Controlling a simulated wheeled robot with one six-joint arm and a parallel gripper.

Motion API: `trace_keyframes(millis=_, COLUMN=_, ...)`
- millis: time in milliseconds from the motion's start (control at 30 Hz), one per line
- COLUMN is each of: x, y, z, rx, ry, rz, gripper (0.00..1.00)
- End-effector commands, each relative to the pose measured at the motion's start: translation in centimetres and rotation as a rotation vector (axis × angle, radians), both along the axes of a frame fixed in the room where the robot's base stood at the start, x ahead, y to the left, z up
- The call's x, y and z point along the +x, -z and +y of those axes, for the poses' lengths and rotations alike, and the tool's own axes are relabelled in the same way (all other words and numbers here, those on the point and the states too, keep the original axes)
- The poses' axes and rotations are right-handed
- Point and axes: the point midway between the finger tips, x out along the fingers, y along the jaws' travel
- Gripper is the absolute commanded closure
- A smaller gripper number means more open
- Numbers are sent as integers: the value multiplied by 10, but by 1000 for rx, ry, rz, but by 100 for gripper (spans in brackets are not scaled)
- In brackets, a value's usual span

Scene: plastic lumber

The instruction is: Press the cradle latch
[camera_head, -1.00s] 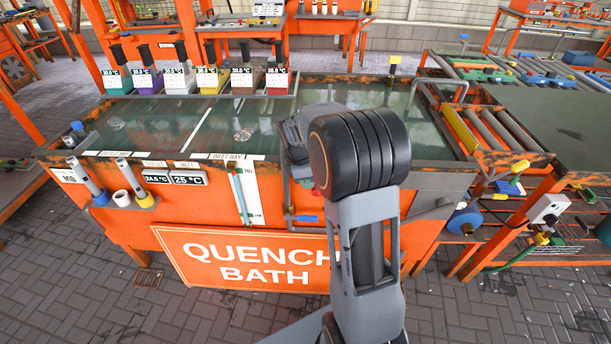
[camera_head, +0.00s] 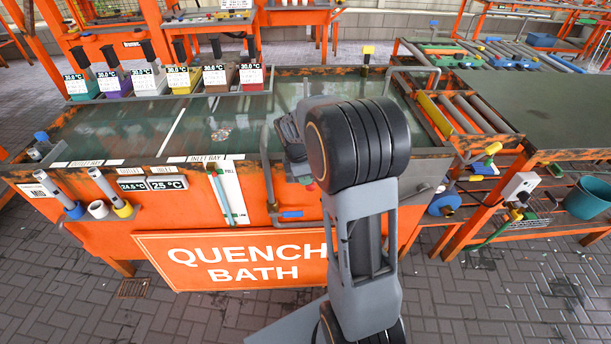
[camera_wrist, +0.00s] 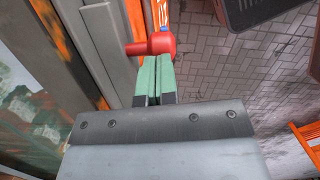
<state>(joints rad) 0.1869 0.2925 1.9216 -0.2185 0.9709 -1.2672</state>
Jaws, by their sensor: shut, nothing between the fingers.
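In the wrist view my gripper (camera_wrist: 152,60) is shut and empty, its two green fingers pressed together. A red rounded knob with a short stub to its left (camera_wrist: 155,44) sits right at the fingertips. I cannot tell whether they touch it. The knob is beside the grey rim of the bath, and I cannot tell for sure whether it is the cradle latch. In the head view the orange quench bath (camera_head: 100,225) stands in front of me.
Grey pipes and a blue-handled valve (camera_head: 292,214) are on the bath front near my arm. A roller rack (camera_head: 478,115) and a green-topped table (camera_head: 540,105) stand to the right. A teal bucket (camera_head: 588,198) is at far right. The paved floor in front is clear.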

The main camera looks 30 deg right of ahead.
Motion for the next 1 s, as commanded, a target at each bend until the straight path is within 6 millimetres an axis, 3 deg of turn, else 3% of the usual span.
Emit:
trace_keyframes(millis=367, x=0, y=-12, z=0, rx=0, ry=5, rz=0, gripper=100)
trace_keyframes(millis=1000, x=4, y=-97, z=16, rx=0, ry=1, rz=0, gripper=100)
